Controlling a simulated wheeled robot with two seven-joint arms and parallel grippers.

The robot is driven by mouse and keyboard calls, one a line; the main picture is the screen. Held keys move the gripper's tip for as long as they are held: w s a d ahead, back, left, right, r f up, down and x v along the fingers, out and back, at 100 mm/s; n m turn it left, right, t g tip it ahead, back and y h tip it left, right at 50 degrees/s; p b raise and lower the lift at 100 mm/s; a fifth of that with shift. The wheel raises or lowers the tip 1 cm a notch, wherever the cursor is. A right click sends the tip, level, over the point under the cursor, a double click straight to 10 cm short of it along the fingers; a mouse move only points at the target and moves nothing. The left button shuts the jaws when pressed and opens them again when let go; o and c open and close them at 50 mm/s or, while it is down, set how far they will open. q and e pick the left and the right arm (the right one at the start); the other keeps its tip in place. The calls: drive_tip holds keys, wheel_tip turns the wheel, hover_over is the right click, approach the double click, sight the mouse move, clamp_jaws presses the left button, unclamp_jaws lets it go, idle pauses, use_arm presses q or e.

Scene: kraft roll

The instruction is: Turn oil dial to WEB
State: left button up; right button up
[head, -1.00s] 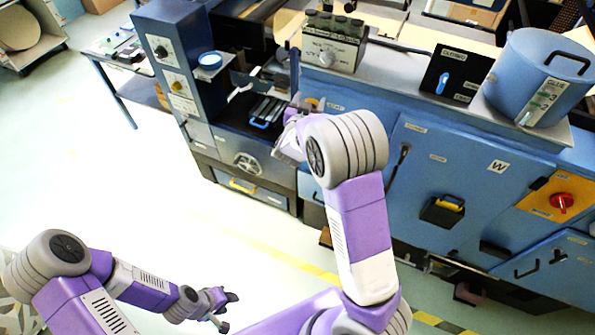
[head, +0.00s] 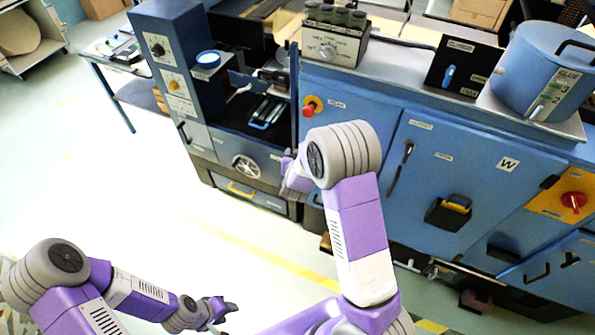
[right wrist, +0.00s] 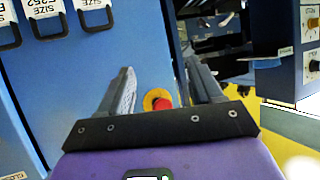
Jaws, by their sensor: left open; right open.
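The likely oil dial is the pale round knob (head: 328,51) on the front of a grey box (head: 345,45) with several dark green bottles on top, at the back centre of the head view. Its lettering is too small to read. My right gripper is mostly hidden behind its own wrist in the head view, in front of the blue cabinet and below the box. In the right wrist view the right gripper (right wrist: 160,72) is open and empty, its fingers either side of a red button on yellow (right wrist: 158,101). My left gripper (head: 226,310) is open and empty, low over the floor.
A blue cabinet (head: 440,200) fills the right, with a black panel bearing a blue handle (head: 448,77), a glue pot (head: 543,75) and a red rotary switch (head: 573,201). A blue machine column (head: 175,70) stands left. The floor in front is clear.

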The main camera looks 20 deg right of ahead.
drive_tip(key=shift+n+g+y, duration=0.3)
drive_tip(key=shift+y, duration=0.2)
drive_tip(key=shift+s+a+f+b, duration=0.15)
drive_tip(key=shift+s+a+f, duration=0.1)
drive_tip(key=shift+f, duration=0.5)
drive_tip(key=shift+s+a+f+b, duration=0.2)
drive_tip(key=shift+s+f, duration=0.1)
drive_tip(key=shift+f, duration=0.5)
drive_tip(key=shift+s+a+f+b, duration=0.1)
drive_tip(key=shift+s+a+f, duration=0.15)
drive_tip(key=shift+f, duration=0.5)
